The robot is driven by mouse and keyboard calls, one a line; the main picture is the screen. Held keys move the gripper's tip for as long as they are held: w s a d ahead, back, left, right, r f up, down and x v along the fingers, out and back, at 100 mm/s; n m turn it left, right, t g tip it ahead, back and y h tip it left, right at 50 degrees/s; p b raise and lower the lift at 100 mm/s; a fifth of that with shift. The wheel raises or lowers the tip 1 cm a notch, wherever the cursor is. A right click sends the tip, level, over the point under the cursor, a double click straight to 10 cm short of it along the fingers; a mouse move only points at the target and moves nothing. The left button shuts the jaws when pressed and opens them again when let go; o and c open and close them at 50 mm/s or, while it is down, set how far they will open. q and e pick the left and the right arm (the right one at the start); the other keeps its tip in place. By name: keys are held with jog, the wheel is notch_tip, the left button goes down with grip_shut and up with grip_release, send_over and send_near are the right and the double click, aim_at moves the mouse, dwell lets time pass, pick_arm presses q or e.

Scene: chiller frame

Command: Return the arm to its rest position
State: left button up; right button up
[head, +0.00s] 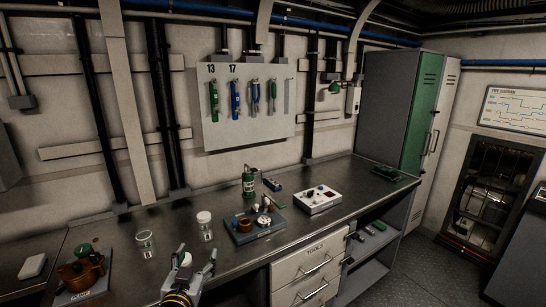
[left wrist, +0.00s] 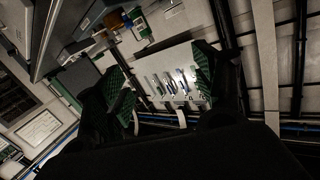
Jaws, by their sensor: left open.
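My left gripper (head: 196,268) is at the bottom of the head view, in front of the workbench's front edge, pointing up and to the right. Its fingers are spread with nothing between them. In the left wrist view the two green-padded fingers (left wrist: 160,85) stand wide apart, and the tool board (left wrist: 172,75) shows between them in the distance. The view there is turned over. My right gripper is not in either view.
The workbench (head: 175,222) holds a glass jar (head: 145,244), a lidded jar (head: 205,226), a green bottle (head: 249,183), a tray of small parts (head: 272,232) and a white control box (head: 318,199). A brown pot (head: 80,271) stands at left. Drawers (head: 310,275) are below.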

pick_arm(q)
jog(key=s+a+f+g, duration=0.1)
jog(key=s+f+g, duration=1.2)
jog(key=s+f, duration=0.95)
jog(key=s+f+g, duration=0.2)
jog(key=s+f, duration=0.1)
jog(key=f, duration=2.7)
jog(key=s+a+f, duration=0.2)
jog(key=s+f, duration=0.8)
jog(key=s, duration=0.1)
jog(key=s+a+f, duration=0.3)
jog(key=s+f, duration=0.8)
jog(key=shift+s+m+g, duration=0.3)
jog(key=shift+s+g, duration=0.1)
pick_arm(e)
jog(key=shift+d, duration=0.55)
